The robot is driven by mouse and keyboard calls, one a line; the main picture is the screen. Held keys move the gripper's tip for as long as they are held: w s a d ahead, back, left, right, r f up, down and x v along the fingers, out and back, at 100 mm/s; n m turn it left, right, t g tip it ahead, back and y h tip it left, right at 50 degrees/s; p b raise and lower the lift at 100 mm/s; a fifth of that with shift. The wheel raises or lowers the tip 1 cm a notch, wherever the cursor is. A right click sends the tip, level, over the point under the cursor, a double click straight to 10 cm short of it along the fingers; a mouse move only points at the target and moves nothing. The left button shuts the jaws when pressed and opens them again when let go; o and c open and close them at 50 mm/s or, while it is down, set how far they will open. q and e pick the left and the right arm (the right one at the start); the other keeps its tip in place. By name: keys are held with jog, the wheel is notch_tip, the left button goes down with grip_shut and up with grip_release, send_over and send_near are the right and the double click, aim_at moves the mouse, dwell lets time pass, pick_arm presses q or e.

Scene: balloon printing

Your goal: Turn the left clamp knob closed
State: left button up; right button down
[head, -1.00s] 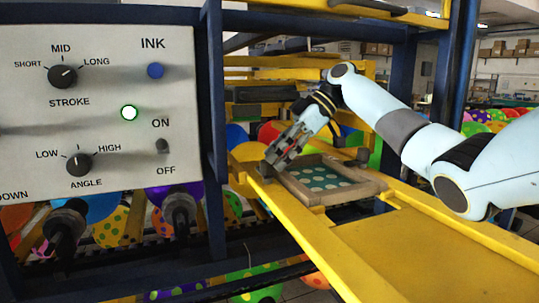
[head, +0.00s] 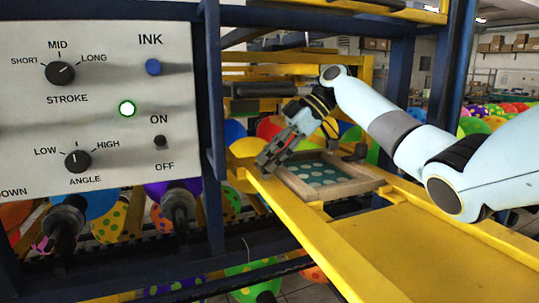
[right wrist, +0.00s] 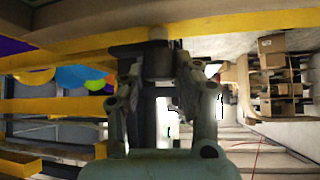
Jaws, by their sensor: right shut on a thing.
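My right gripper (head: 267,161) reaches down to the near left corner of the wooden screen frame (head: 293,187), which holds a teal mesh with pale dots. In the right wrist view the gripper (right wrist: 158,78) is shut, with its two fingers on either side of the left clamp knob (right wrist: 158,62), a dark grey cylinder. In the head view the fingers hide that knob. A second dark clamp knob (head: 361,151) stands at the far right side of the frame. My left gripper is out of view.
A yellow rail (head: 300,238) runs along the frame's near side, and a wide yellow plate (head: 430,250) lies to the right. A control panel (head: 100,120) and blue post (head: 211,130) stand at left. Balloons hang behind and below.

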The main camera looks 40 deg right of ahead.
jog(key=shift+s+r+m+t+h+p, duration=0.1)
jog(key=shift+m+t+h+p, duration=0.3)
jog(key=shift+m+t+p, duration=0.5)
jog(key=m+t+h+p, duration=0.1)
jog(key=m+h+p, duration=0.1)
jog(key=m+p, duration=0.1)
jog(key=m+t+h+p, duration=0.1)
jog(key=m+p, duration=0.2)
jog(key=p, duration=0.1)
jog(key=m+t+h+p, duration=0.1)
jog(key=m+h+p, duration=0.1)
jog(key=p, duration=0.2)
jog(key=shift+s+a+r+m+h+p, duration=0.15)
jog(key=shift+a+m+h+p, duration=0.15)
jog(key=shift+a+m, duration=0.1)
jog(key=m+h+p, duration=0.1)
jog(key=m+h, duration=0.1)
jog(key=shift+a+m, duration=0.1)
jog(key=shift+m, duration=0.3)
jog(key=shift+a+f+m+h, duration=0.1)
jog(key=shift+f+m+h, duration=0.05)
jog(key=shift+m+h, duration=0.85)
jog(key=shift+f+m+h, duration=0.1)
jog(key=shift+m+h, duration=0.6)
jog(key=shift+m, duration=0.5)
jog(key=shift+g, duration=0.3)
jog(key=c, duration=0.9)
grip_release()
jog(key=shift+c, duration=0.2)
